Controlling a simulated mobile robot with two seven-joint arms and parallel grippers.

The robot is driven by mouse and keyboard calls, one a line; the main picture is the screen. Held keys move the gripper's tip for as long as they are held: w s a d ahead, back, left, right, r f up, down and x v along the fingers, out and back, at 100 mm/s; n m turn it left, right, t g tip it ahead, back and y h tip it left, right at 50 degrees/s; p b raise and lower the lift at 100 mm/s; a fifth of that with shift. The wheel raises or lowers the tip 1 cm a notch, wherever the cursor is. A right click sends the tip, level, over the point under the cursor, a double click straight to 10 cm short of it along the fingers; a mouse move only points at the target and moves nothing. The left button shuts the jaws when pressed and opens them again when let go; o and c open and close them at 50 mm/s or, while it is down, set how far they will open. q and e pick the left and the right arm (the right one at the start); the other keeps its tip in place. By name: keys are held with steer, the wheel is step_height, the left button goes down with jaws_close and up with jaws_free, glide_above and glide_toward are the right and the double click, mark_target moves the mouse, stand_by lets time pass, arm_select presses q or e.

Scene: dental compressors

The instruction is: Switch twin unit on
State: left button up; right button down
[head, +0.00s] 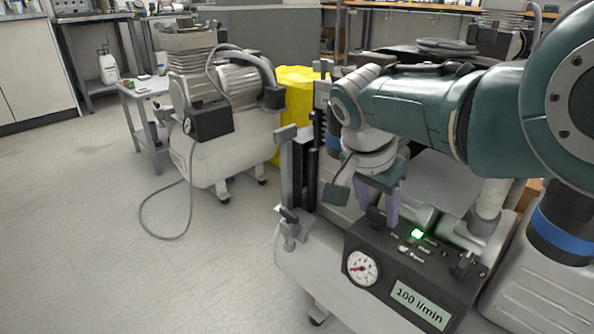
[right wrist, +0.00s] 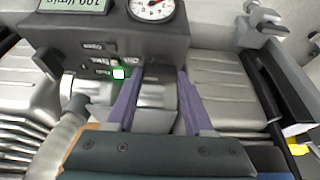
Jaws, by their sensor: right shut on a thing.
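The near compressor unit has a black control box (head: 375,238) with a round gauge (head: 362,268), a "100 l/min" label (head: 420,304) and small labelled controls. A green light (head: 417,233) is lit on the box; it also shows in the right wrist view (right wrist: 119,74). My right gripper (head: 385,218), with purple fingers, reaches down to the back left of the box top. Its fingers are shut on a dark switch knob (head: 376,216) there, partly hidden by them. In the right wrist view the fingertips (right wrist: 161,72) meet the box edge. My left gripper is out of view.
Another compressor (head: 215,120) with a grey hose stands at the back left. A yellow object (head: 296,95) stands behind. A small side table (head: 150,90) and a white spray bottle (head: 108,66) are farther back.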

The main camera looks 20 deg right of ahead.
stand_by(0.4)
steer(key=shift+c, duration=1.4)
jaws_free()
steer(key=shift+r+p, duration=0.25)
steer(key=shift+p, duration=0.05)
steer(key=p+v, duration=0.8)
steer(key=v, duration=0.1)
steer(key=shift+a+r+p, duration=0.2)
steer(key=shift+p, duration=0.1)
